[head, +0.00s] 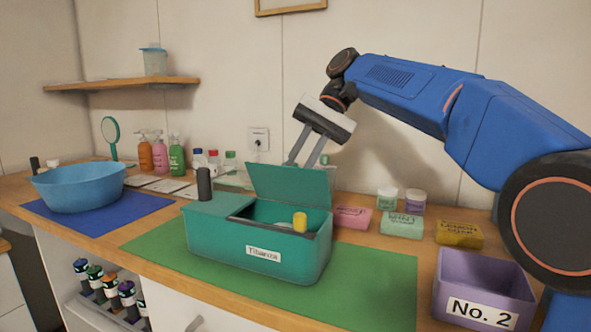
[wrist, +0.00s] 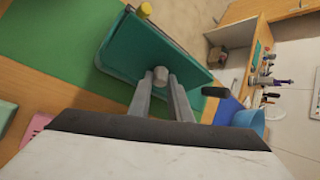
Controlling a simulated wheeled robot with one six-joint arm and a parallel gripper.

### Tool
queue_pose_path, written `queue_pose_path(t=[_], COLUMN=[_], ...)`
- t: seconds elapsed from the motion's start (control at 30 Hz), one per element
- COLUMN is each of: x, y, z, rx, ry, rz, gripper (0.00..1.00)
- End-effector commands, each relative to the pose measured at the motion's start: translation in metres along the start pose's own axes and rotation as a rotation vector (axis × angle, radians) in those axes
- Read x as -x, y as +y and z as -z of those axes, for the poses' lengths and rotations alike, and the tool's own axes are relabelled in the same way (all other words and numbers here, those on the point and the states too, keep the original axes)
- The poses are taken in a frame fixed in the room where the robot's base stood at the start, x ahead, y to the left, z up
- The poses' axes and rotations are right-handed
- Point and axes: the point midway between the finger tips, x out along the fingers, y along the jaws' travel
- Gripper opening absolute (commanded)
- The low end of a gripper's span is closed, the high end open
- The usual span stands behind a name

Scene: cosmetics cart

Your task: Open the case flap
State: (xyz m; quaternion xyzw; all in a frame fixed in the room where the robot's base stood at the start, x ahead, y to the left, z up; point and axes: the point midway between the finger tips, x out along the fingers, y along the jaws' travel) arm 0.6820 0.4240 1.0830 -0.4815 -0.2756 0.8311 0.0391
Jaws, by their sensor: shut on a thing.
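The teal case (head: 262,258), labelled Tibanza, stands on the green mat (head: 375,272). Its flap (head: 285,187) is raised, standing nearly upright at the back of the opening. A yellow-topped item (head: 300,222) shows inside the case; the rest of the contents is partly hidden. My gripper (head: 303,162) reaches down behind the flap, and the flap hides its fingertips in the head view. In the wrist view, my gripper (wrist: 161,82) has its fingers on both sides of a small grey knob (wrist: 160,75) on the outer face of the flap (wrist: 150,55), shut on it.
A black bottle (head: 204,184) stands at the case's left rear. A blue basin (head: 78,186) sits further left. Soap boxes (head: 401,225) and jars (head: 388,198) lie right of the flap. A purple bin (head: 484,284) marked No. 2 stands at the front right.

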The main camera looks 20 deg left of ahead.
Motion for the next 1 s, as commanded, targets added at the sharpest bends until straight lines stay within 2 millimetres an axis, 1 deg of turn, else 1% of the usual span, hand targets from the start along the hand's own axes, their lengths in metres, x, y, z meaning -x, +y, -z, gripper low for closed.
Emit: queue_pose_path(t=[0.23,0.7,0.73,0.77,0.8,1.0], x=[0.0015,0.0015,0.0015,0.0014,0.0014,0.0014], y=[0.0010,0.0013,0.0013,0.0013,0.0013,0.0013], z=[0.0031,0.0037,0.0037,0.0037,0.0037,0.0037], rx=[-0.019,-0.024,-0.024,-0.024,-0.024,-0.024], ry=[-0.056,-0.066,-0.066,-0.066,-0.066,-0.066], rz=[0.032,0.038,0.038,0.037,0.037,0.037], gripper=[0.00,0.00,0.20,0.27,0.37,0.37])
